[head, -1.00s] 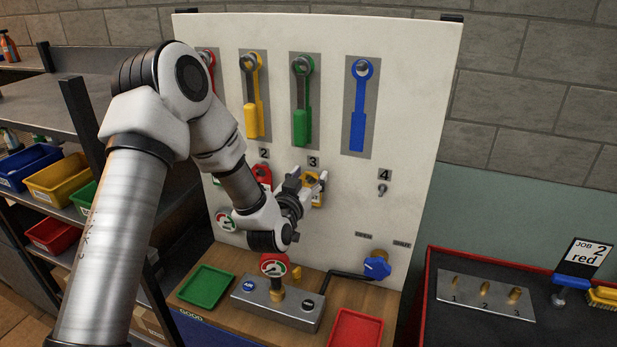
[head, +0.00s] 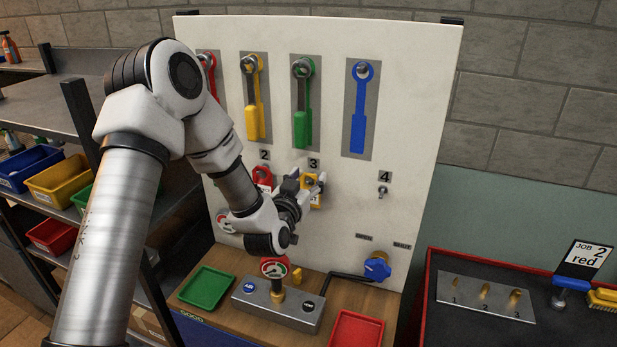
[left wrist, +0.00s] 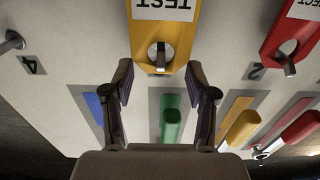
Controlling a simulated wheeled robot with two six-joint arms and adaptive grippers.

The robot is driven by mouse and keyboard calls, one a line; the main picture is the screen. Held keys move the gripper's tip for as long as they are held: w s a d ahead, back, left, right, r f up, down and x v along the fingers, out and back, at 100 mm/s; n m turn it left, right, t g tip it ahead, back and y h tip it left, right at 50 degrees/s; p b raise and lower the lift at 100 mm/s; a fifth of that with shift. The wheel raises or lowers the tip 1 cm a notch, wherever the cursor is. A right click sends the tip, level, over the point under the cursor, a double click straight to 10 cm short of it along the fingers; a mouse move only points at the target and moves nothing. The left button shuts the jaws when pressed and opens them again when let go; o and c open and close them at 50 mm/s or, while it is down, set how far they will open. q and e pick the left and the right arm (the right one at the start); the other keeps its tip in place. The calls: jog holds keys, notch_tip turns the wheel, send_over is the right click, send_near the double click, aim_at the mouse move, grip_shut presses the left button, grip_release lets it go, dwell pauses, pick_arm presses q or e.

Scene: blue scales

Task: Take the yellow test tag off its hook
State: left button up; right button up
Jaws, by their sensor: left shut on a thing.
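The yellow test tag (head: 315,198) hangs on the white board below the number 3. In the left wrist view the tag (left wrist: 165,30) shows its white TEST label and a round hole, with the metal hook (left wrist: 159,56) still through the hole. My left gripper (head: 314,184) is at the tag's upper part. In the left wrist view its fingers (left wrist: 160,72) stand on either side of the tag's holed end, shut on it. Part of the tag is hidden by the gripper in the head view. My right gripper is not in view.
A red tag (head: 263,176) hangs close on the left, under number 2. An empty hook (head: 382,191) is at number 4. Coloured handles hang above. A gauge (head: 274,267), a green tray (head: 206,288) and a red tray (head: 357,329) stand below on the bench.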

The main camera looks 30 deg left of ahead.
pick_arm(q)
jog(key=v, duration=0.6)
jog(key=shift+s, duration=0.4)
dwell(0.5)
